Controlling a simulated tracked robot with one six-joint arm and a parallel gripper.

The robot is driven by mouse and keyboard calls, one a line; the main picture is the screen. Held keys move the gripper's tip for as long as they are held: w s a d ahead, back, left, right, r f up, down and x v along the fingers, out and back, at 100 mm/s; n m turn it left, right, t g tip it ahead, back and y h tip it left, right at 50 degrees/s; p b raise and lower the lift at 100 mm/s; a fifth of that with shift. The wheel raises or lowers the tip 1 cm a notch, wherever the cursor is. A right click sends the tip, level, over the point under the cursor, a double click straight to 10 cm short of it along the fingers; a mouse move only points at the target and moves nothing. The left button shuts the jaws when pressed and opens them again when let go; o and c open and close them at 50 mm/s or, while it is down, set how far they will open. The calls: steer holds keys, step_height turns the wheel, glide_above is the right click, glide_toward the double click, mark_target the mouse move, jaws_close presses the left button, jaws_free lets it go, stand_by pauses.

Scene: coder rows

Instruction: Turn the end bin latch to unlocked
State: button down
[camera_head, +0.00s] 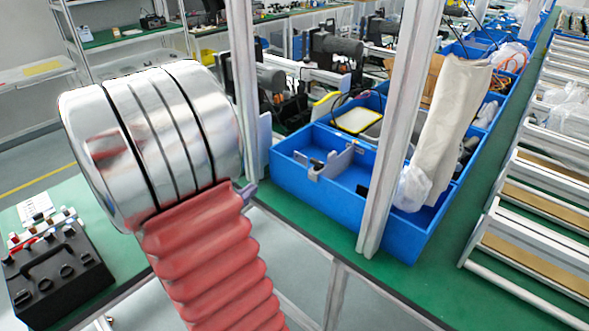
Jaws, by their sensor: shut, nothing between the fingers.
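The blue end bin (400,240) stands on the green bench right of centre, behind a grey upright post. A pale grey bracket-like piece (338,160) with a small dark part sits in its near left compartment. I cannot tell whether this piece is the latch or how any latch is set. My gripper does not show. My arm, a shiny metal joint with a red ribbed sleeve, fills the left foreground and hides what lies behind it.
A black case with knobs (56,276) lies on a green bench at lower left. Beige cloth (448,120) and clear plastic hang over the bin's right side. Metal rails (540,240) run along the right.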

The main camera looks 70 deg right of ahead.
mark_target(318, 166)
steer(key=s+m+g, duration=0.1)
steer(key=s+g, duration=0.3)
steer(key=s, duration=0.3)
steer(key=shift+s+r+m+g+h, duration=0.3)
steer(key=shift+g, duration=0.1)
steer(key=shift+d, duration=0.1)
steer(key=shift+x, duration=6.9)
